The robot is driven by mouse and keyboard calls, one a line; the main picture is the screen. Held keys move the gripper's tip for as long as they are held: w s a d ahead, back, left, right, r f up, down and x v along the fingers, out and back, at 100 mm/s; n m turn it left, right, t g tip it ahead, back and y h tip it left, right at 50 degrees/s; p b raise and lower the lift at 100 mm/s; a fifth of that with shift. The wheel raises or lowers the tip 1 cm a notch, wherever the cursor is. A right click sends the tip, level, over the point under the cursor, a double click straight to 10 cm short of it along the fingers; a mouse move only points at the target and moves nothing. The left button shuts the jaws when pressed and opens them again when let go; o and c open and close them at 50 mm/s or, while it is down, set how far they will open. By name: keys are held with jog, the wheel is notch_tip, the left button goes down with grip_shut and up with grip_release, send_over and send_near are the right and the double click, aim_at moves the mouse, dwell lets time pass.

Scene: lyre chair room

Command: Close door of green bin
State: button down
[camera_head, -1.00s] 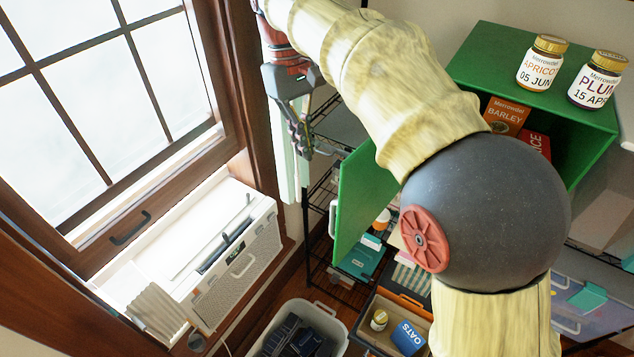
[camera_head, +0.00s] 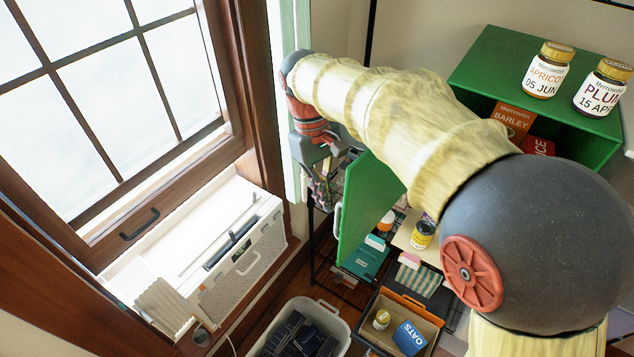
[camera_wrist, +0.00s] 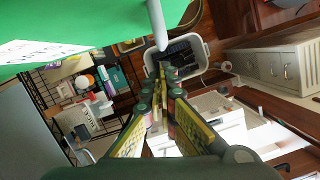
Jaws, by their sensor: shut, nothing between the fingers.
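The green bin (camera_head: 508,48) stands at the upper right in the head view, with its front open. Its green door (camera_head: 370,205) stands swung out to the left, with a pale handle (camera_head: 338,220) on its outer face. My gripper (camera_head: 322,200) is shut and empty, on the outer, left side of the door. My arm hides part of the bin and the door's hinge side.
An apricot jar (camera_head: 546,70) and a plum jar (camera_head: 600,88) stand on the bin. A barley box (camera_head: 513,118) is inside. A window and a white air unit (camera_head: 240,262) are at left. Below are a grey tub (camera_head: 338,318) and an open crate (camera_head: 440,322).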

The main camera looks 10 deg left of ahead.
jog(key=shift+s+d, duration=0.25)
jog(key=shift+d, duration=0.05)
